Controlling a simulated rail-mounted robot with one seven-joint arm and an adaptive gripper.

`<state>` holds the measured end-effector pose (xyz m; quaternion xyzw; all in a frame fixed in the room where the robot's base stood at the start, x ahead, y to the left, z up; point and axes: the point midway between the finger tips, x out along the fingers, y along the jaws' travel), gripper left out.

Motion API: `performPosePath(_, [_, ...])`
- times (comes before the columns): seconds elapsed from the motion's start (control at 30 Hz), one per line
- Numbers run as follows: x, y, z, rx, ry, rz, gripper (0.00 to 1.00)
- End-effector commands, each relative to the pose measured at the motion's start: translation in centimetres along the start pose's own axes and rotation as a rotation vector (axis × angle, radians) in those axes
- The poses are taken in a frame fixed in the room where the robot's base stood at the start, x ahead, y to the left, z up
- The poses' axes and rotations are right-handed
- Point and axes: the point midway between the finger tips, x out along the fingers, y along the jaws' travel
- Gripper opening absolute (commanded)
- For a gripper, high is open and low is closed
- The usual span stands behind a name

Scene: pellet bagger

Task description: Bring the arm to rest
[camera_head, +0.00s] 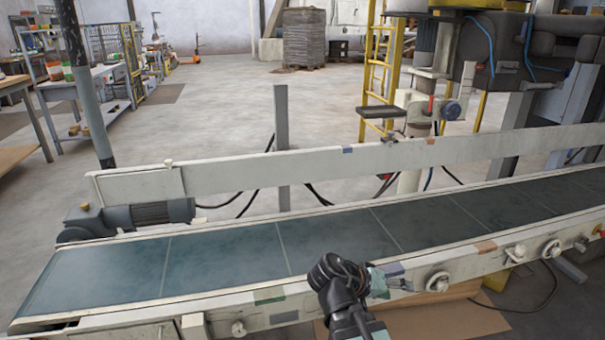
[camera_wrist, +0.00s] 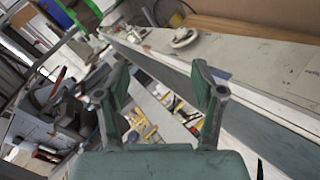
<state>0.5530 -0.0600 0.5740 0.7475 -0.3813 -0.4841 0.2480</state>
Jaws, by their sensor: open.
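My gripper (camera_head: 379,281) shows small in the head view, at the end of my dark arm, by the near side rail of the conveyor. In the wrist view my gripper (camera_wrist: 160,76) has its two fingers spread wide apart with nothing between them. The conveyor (camera_head: 330,245) has a dark green belt with no item on it. Its pale side rail also shows in the wrist view (camera_wrist: 240,58). In the head view I cannot tell whether my gripper touches the rail.
Round knobs (camera_head: 438,281) stick out of the near rail to the right of my gripper. A motor (camera_head: 135,216) sits at the belt's left end. A cardboard sheet (camera_head: 440,318) lies below the near rail. A yellow ladder (camera_head: 380,65) stands behind the conveyor. The space above the belt is clear.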

Motion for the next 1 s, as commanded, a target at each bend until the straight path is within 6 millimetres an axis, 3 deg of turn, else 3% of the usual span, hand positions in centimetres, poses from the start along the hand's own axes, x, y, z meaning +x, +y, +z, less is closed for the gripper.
performPosePath(0.03, [0.4, 3.3, -0.1, 0.053, -0.031, 0.059, 0.68])
performPosePath(0.2, [0.9, 13.1, 0.9, 0.218, -0.134, 0.247, 0.68])
performPosePath(0.5, [0.3, 28.0, 4.5, 0.497, -0.278, 0.501, 0.68])
performPosePath(0.7, [0.1, 34.1, 6.6, 0.618, -0.311, 0.577, 0.68])
performPosePath(1.0, [-0.1, 39.0, 9.0, 0.724, -0.348, 0.621, 0.68])
